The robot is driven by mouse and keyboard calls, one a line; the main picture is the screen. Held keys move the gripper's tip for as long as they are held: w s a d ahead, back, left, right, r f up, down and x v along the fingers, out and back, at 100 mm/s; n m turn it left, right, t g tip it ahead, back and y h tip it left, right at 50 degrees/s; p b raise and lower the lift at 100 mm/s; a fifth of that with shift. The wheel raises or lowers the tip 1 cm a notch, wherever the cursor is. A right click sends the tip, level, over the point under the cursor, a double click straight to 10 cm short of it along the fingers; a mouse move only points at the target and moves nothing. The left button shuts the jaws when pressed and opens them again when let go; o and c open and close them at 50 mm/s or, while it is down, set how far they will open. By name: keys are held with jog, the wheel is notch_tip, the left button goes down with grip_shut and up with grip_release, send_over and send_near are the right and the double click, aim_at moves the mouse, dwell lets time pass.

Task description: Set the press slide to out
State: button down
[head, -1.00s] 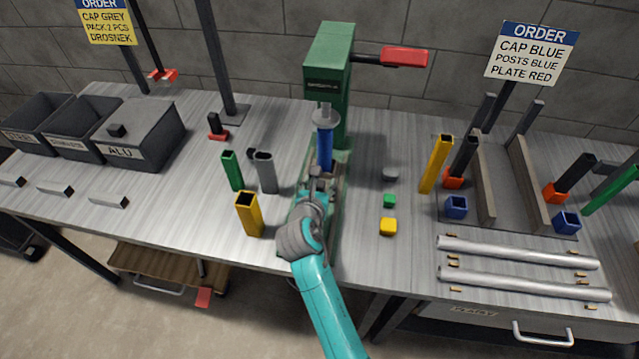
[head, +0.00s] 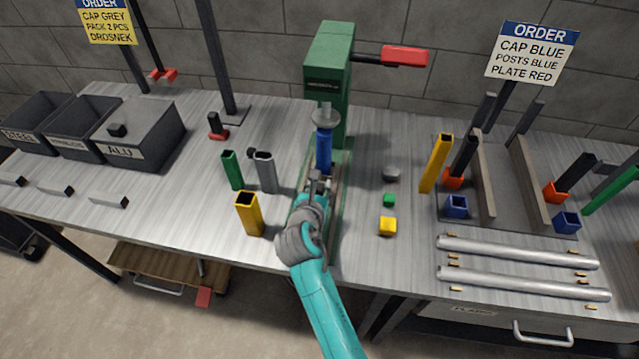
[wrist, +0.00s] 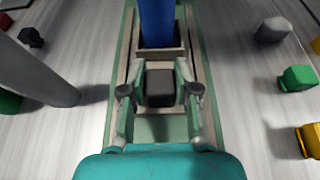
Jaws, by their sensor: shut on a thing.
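The green press (head: 328,75) stands at the back middle of the bench, with a red-gripped lever (head: 404,56) at its upper right. The press slide (wrist: 174,57) lies on the green base rails below the press head. A blue post (head: 323,152) stands upright in its holder, under the round ram plate; its lower part shows in the wrist view (wrist: 157,22). My gripper (wrist: 160,92) is shut on the slide's dark handle block (wrist: 160,86), on the near side of the post. In the head view my gripper (head: 317,184) partly hides the slide and handle.
Left of the rails stand a green post (head: 232,170), a grey post (head: 266,173) and a yellow post (head: 249,214). On the right lie a grey cap (head: 391,174), a green cap (head: 389,200) and a yellow cap (head: 387,226). Bare bench separates them from the rails.

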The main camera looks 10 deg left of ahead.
jog(key=s, duration=1.5)
jog(key=shift+a+f, duration=0.1)
jog(key=shift+a, duration=0.15)
jog(key=shift+s, duration=0.1)
jog(key=c, duration=0.8)
grip_release()
jog(key=shift+s, duration=0.1)
jog(key=shift+c, duration=0.2)
jog(key=v, duration=1.2)
